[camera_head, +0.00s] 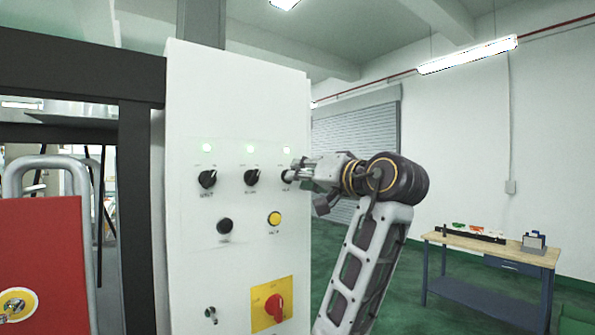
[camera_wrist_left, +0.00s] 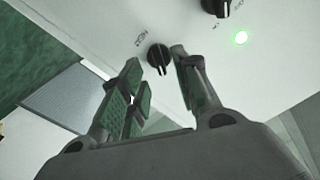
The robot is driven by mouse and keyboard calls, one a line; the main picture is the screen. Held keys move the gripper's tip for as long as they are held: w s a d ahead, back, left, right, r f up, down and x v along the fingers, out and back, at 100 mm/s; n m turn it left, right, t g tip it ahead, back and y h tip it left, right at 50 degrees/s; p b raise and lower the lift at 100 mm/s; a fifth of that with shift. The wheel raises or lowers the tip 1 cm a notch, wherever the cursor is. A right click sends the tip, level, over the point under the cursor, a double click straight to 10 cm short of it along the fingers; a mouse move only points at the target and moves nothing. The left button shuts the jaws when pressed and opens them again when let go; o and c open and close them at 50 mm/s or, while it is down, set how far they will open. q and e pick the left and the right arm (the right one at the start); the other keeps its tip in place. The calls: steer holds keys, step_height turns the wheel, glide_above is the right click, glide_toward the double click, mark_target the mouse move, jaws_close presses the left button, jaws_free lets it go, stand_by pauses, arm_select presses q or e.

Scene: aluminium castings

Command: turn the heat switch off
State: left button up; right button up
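A white control panel (camera_head: 190,120) has a top row of three black rotary knobs: a left knob (camera_head: 208,179), a middle knob (camera_head: 251,177) and a right knob (camera_head: 287,176). A lit green lamp is above each knob. The labels are too small to read, so I cannot tell which one is the heat switch. My left gripper (camera_head: 297,172) is at the right knob and partly covers it. In the left wrist view, the left gripper (camera_wrist_left: 157,82) is open, with the right knob (camera_wrist_left: 158,58) just beyond and between its fingertips. I cannot tell whether they touch. My right gripper is not in view.
Lower on the panel are a black button (camera_head: 224,226), a yellow button (camera_head: 274,218), a small switch (camera_head: 211,314) and a red rotary switch (camera_head: 273,306) on a yellow plate. A red panel (camera_head: 45,255) stands at left. A workbench (camera_head: 480,246) stands at right, with open green floor between.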

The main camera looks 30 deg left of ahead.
arm_select(q)
steer(key=x, duration=0.2)
steer(key=shift+w+a+p, duration=0.15)
steer(key=shift+a+p, duration=0.15)
steer(key=shift+a, duration=0.05)
jaws_close()
